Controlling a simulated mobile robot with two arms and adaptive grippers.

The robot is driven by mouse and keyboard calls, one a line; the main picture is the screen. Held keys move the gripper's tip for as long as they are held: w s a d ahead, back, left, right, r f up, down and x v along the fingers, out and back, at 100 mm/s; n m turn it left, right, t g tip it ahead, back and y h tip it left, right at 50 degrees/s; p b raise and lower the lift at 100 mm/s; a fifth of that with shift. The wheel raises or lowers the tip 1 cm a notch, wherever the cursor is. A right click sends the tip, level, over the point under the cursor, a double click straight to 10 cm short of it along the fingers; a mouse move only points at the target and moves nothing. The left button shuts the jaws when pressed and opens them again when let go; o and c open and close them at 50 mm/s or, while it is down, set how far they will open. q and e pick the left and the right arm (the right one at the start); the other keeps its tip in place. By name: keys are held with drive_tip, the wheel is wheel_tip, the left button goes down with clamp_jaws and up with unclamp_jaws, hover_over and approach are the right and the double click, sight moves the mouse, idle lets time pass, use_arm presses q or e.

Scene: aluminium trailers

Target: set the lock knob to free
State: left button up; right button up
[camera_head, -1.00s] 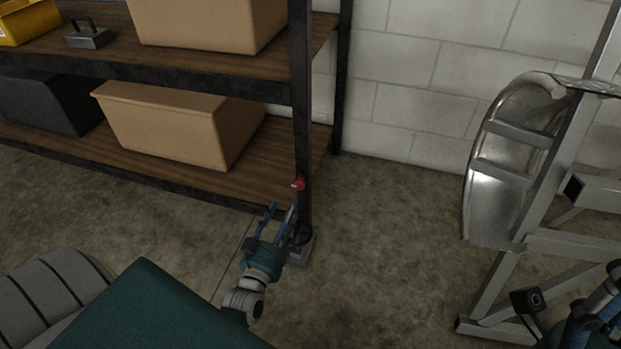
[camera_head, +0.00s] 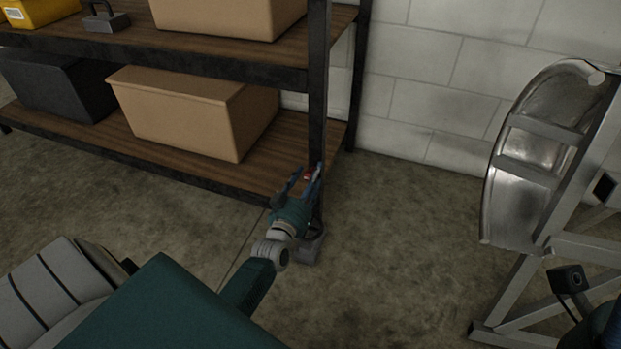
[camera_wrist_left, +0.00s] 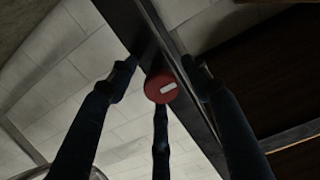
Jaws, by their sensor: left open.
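The lock knob (camera_head: 307,177) is a small red knob on the front of the shelf's corner post. In the left wrist view the round red knob (camera_wrist_left: 157,92) shows a white bar, nearly level with its right end a little higher. My left gripper (camera_head: 304,179) is open, with its fingers spread around the knob. In the left wrist view one finger is left of the knob, one right and one below. Whether any finger touches it I cannot tell. A dark blue and teal part of my right arm (camera_head: 601,326) shows at the lower right; its finger state is unclear.
The dark shelf post (camera_head: 318,100) stands right behind the knob. A tan bin (camera_head: 190,115) and a dark bin (camera_head: 60,85) sit on the lower shelf. A metal trailer frame (camera_head: 505,285) with a fender (camera_head: 500,200) stands at right. Floor between is clear.

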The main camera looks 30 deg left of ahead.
use_arm(q)
drive_tip(key=c, duration=1.2)
drive_tip(key=shift+o, duration=0.2)
